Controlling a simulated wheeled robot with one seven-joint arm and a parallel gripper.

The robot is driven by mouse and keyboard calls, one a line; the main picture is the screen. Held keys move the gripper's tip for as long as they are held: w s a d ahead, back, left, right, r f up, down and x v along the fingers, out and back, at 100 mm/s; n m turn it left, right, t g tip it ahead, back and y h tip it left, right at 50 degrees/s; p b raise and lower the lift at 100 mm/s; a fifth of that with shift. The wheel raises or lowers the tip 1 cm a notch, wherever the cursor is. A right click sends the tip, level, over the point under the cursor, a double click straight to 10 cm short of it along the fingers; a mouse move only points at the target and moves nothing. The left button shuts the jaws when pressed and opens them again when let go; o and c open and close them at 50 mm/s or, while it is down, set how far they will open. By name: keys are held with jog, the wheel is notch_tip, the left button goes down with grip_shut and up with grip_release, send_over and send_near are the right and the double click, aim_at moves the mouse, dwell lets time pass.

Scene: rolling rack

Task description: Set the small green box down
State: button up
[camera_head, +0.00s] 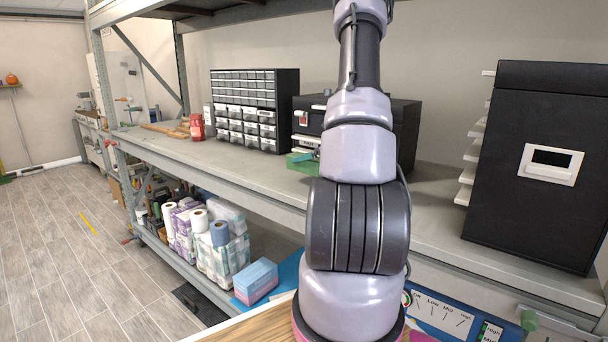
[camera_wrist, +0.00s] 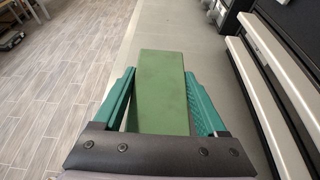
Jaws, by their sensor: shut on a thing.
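The small green box (camera_wrist: 160,92) is between the two teal fingers of my gripper (camera_wrist: 159,74), which is shut on it. In the head view the green box (camera_head: 301,163) shows just left of my arm, near the front of the grey shelf (camera_head: 245,170) and in front of a black case. My arm hides much of it and most of the gripper. In the wrist view the box overlaps the shelf surface, with the shelf's front edge to its left. I cannot tell whether its underside touches the shelf.
A drawer cabinet (camera_head: 255,108) and a red container (camera_head: 197,127) stand left on the shelf. The black case (camera_head: 405,130) is behind my arm. A tall black unit (camera_head: 535,165) with pale trays stands right. Bare shelf lies in front of the cabinet.

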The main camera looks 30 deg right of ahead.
aim_at(305, 171)
jog(key=shift+f, duration=2.6)
jog(key=o, duration=1.5)
jog(key=shift+f, duration=0.15)
